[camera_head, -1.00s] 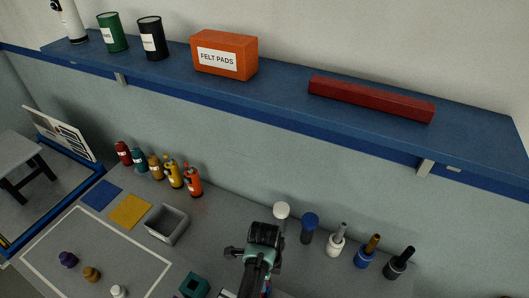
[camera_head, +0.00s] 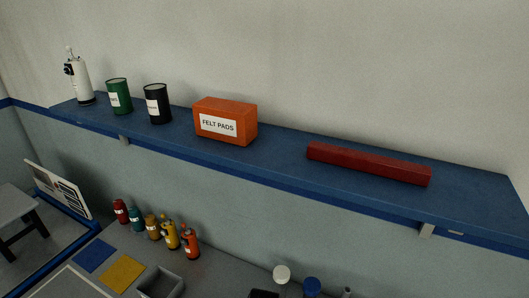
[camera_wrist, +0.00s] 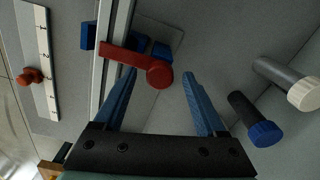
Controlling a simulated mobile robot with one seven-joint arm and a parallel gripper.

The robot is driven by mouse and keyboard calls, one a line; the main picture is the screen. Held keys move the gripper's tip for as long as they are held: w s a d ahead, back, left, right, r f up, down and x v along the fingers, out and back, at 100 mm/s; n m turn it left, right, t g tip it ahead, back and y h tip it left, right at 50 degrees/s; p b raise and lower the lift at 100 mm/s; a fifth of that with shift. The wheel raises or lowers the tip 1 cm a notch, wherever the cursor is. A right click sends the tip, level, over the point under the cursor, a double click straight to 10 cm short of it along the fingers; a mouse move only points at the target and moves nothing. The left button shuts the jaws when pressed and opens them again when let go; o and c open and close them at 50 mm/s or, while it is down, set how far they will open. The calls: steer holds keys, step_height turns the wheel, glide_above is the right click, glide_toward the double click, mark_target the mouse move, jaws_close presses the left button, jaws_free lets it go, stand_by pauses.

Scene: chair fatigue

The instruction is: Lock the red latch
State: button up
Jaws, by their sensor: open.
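The red latch (camera_wrist: 138,64) shows in the wrist view as a red bar with a round red end, beside blue blocks (camera_wrist: 161,50) and a pale metal rail. My gripper (camera_wrist: 158,76) is open, with its two blue fingers apart. The round end of the latch appears between the fingertips in the picture, nearer the left one; I cannot tell whether they touch. The head view does not show the latch.
A blue-capped cylinder (camera_wrist: 256,122) and a white-capped one (camera_wrist: 290,85) stand right of my gripper. A ruler strip (camera_wrist: 40,62) and a red knob (camera_wrist: 29,76) lie left. In the head view, a blue shelf (camera_head: 280,150) holds a felt pads box (camera_head: 225,121).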

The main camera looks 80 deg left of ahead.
step_height(320, 180, up, 12)
steer(key=b, duration=0.1)
steer(key=shift+r, duration=0.25)
stand_by(0.5)
